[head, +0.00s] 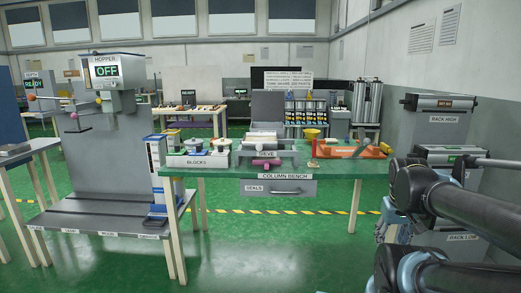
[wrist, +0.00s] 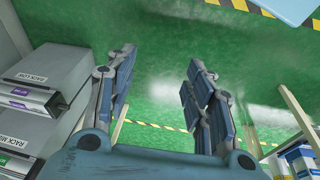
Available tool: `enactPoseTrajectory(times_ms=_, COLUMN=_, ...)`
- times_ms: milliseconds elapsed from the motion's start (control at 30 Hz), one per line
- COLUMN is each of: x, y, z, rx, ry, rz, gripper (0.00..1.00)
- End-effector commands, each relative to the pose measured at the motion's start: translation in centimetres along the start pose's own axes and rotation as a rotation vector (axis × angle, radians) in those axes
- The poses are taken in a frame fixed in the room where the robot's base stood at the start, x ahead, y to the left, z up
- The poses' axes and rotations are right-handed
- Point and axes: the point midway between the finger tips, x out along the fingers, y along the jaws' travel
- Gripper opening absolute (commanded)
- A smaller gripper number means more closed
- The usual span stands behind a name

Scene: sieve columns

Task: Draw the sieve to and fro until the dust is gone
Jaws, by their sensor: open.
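The sieve (head: 280,154) stands on the green column bench (head: 225,174) in the head view. It is a grey unit with a light block on top and a pink handle (head: 266,162) at its front. Whether dust lies in it is too small to tell. My gripper (wrist: 160,66) is open and empty in the wrist view, its two fingers wide apart above the green floor. It is well away from the sieve, which I cannot make out in the wrist view. In the head view my arm is at the right, and the gripper's fingers cannot be made out.
A hopper (head: 113,73) reading OFF stands at the left. A blocks tray (head: 197,161) and an orange tray (head: 350,152) flank the sieve. A grey seals drawer (head: 278,188) hangs under the bench. Racks (head: 440,130) stand close at the right. The floor before the bench is clear.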

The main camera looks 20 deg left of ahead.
Motion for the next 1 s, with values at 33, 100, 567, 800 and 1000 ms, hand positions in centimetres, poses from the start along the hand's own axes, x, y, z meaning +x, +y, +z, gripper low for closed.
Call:
enactPoseTrajectory(times_ms=33, x=-0.2, y=0.2, z=-1.2, rx=-0.068, ry=0.010, rz=0.026, gripper=0.48)
enactPoseTrajectory(times_ms=100, x=-0.6, y=0.7, z=-3.1, rx=-0.178, ry=0.028, rz=0.075, gripper=0.48)
enactPoseTrajectory(times_ms=567, x=-2.8, y=-1.0, z=-18.1, rx=-0.978, ry=0.140, rz=0.460, gripper=0.48)
enactPoseTrajectory(times_ms=800, x=-4.2, y=-6.2, z=-25.8, rx=-1.379, ry=0.188, rz=0.694, gripper=0.48)
enactPoseTrajectory(times_ms=1000, x=-5.5, y=-12.8, z=-30.9, rx=-1.692, ry=0.220, rz=0.920, gripper=0.48)
